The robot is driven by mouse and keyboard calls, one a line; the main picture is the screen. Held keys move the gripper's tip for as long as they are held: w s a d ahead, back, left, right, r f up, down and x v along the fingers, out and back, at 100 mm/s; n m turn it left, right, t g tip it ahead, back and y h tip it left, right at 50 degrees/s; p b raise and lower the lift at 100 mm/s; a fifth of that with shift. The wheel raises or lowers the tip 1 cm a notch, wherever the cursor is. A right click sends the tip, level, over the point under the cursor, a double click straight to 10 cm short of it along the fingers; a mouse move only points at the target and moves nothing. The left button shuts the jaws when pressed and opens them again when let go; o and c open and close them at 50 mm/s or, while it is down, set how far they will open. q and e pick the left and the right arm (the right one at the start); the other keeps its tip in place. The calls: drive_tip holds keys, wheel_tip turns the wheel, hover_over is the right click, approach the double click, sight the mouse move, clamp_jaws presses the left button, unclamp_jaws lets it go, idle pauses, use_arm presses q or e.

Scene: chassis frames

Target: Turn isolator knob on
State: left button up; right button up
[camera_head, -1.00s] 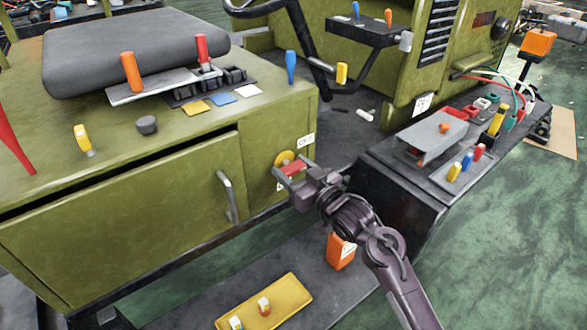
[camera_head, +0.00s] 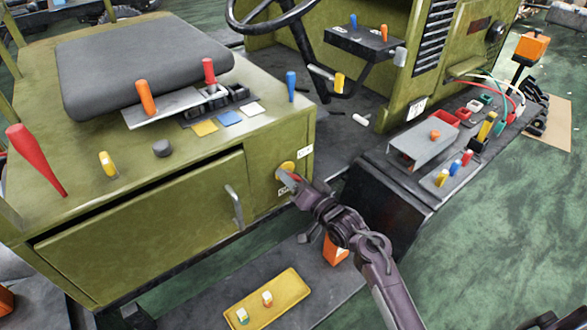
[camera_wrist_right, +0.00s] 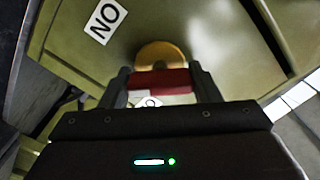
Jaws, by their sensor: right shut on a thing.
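The isolator knob is a red handle on a round yellow plate (camera_head: 287,167), on the side panel of the green chassis. In the right wrist view the red knob (camera_wrist_right: 160,80) lies crosswise between the two dark fingers, with the yellow plate (camera_wrist_right: 160,52) behind it. My right gripper (camera_head: 290,178) is at the panel, shut on the red knob and hiding most of it in the head view. A second label (camera_wrist_right: 150,101) is partly hidden by the gripper. My left gripper is not in view.
A cabinet door with a grey handle (camera_head: 234,205) is left of the knob. A black side console (camera_head: 385,205) with a grey box and coloured switches stands to the right. A yellow pedal plate (camera_head: 262,297) and an orange block (camera_head: 335,250) are below.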

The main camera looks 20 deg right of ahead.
drive_tip(key=m+p, duration=0.4)
drive_tip(key=m, duration=0.1)
drive_tip(key=shift+r+m+p, duration=0.15)
drive_tip(key=shift+m+p, duration=0.15)
drive_tip(key=shift+p, duration=0.05)
drive_tip(key=shift+m+p, duration=1.25)
drive_tip(key=shift+m, duration=0.55)
drive_tip(key=shift+f, duration=0.2)
drive_tip(key=o, duration=1)
drive_tip(key=shift+b+v, duration=0.4)
drive_tip(key=shift+v, duration=3.55)
